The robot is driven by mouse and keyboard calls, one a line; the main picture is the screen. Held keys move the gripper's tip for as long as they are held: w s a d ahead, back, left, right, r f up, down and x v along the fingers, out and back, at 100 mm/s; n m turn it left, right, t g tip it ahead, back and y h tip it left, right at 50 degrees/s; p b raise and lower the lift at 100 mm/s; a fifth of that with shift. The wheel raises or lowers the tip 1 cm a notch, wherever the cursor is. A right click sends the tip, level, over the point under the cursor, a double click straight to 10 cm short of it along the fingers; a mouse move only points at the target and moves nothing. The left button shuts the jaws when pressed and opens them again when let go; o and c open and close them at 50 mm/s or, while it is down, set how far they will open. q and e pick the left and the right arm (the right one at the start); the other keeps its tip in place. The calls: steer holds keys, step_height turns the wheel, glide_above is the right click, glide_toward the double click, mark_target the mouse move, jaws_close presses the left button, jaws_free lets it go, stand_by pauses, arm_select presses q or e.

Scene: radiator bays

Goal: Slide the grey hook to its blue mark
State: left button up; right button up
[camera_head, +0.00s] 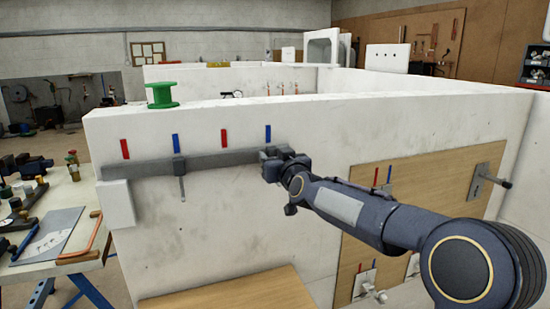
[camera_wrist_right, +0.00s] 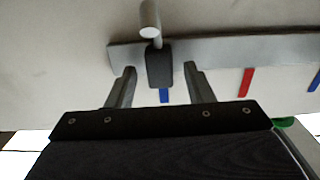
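A grey rail (camera_head: 225,158) runs along the white wall, with red and blue marks above it. In the right wrist view a hook with a dark slider (camera_wrist_right: 158,66) and a grey peg (camera_wrist_right: 150,20) sits on the rail, in line with a blue mark (camera_wrist_right: 165,96) that it partly covers. My right gripper (camera_head: 272,160) is at the rail's right end, below the right blue mark (camera_head: 268,132). Its fingers are apart on either side of that slider, with visible gaps. Another grey hook (camera_head: 181,178) hangs below the left blue mark (camera_head: 176,143). My left gripper is out of view.
A red mark (camera_head: 224,139) lies between the blue marks, another (camera_head: 125,149) farther left. A white block (camera_head: 117,204) sits below the rail's left end. A green spool (camera_head: 161,95) stands on the wall top. A wooden panel (camera_head: 425,185) with fittings is at right.

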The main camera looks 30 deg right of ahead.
steer(key=shift+s, duration=0.1)
steer(key=b+v, duration=0.2)
steer(key=v, duration=0.5)
steer(key=shift+s, duration=0.3)
steer(key=shift+a, duration=0.2)
steer(key=s+a+f+g+y, duration=0.2)
steer(key=s+a+f+g, duration=0.2)
steer(key=s+a+f, duration=0.2)
steer(key=s+a+f+g+y+p, duration=0.1)
steer(key=s+a+f+g+y, duration=0.2)
steer(key=s+a+f, duration=0.3)
steer(key=s+a+f+n+g+y+p, duration=0.1)
steer(key=s+a+f+g+y, duration=0.2)
steer(key=s+a+f, duration=0.4)
steer(key=s+f+g, duration=0.1)
steer(key=s+f, duration=0.3)
steer(key=s, duration=0.5)
steer(key=shift+s+f+g, duration=0.35)
steer(key=shift+g, duration=0.05)
